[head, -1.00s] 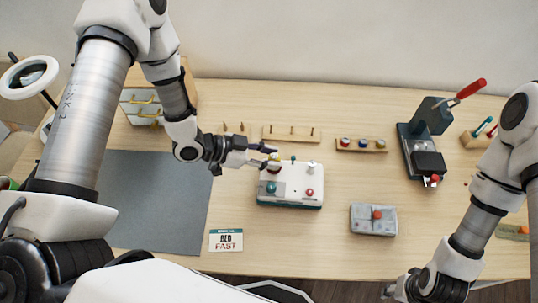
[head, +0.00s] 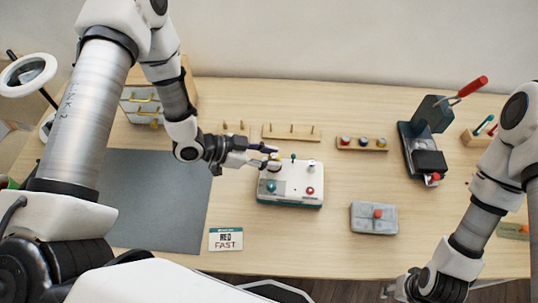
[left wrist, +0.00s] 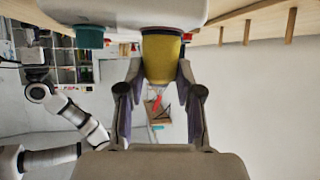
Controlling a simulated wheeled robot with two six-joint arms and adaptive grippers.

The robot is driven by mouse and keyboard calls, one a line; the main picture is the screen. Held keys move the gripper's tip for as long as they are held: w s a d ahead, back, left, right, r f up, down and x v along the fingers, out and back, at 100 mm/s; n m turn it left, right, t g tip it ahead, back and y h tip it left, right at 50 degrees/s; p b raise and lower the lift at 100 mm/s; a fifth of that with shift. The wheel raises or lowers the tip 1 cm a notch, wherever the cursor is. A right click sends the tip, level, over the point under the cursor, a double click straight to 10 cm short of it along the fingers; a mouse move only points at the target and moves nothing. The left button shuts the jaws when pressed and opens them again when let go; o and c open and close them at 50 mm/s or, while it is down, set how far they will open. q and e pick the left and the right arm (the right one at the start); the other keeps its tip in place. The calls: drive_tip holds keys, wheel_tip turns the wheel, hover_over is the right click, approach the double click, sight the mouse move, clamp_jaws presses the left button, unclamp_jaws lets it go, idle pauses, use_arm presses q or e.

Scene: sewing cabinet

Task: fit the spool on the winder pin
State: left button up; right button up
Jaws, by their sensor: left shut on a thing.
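The winder (head: 290,192) is a white box with a teal base, a teal knob (head: 271,187) and a red knob (head: 310,191) on the table. My left gripper (head: 270,158) is over its back left part, shut on a yellow spool (left wrist: 162,58). In the left wrist view the spool sits between both fingers, close against the white winder body (left wrist: 120,12). The winder pin is hidden, so I cannot tell whether the spool is around it. My right gripper (head: 402,288) is at the bottom edge, and its fingers are unclear.
A rack with several coloured spools (head: 362,143) and a peg rail (head: 291,133) stand behind. A grey block with a red button (head: 373,217) is right of the winder. A card reading "RED FAST" (head: 226,239) and a grey mat (head: 155,200) lie left. The front middle is clear.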

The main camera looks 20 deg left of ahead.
use_arm(q)
drive_tip(key=o, duration=0.9)
drive_tip(key=shift+r, duration=0.1)
drive_tip(key=v, duration=1.2)
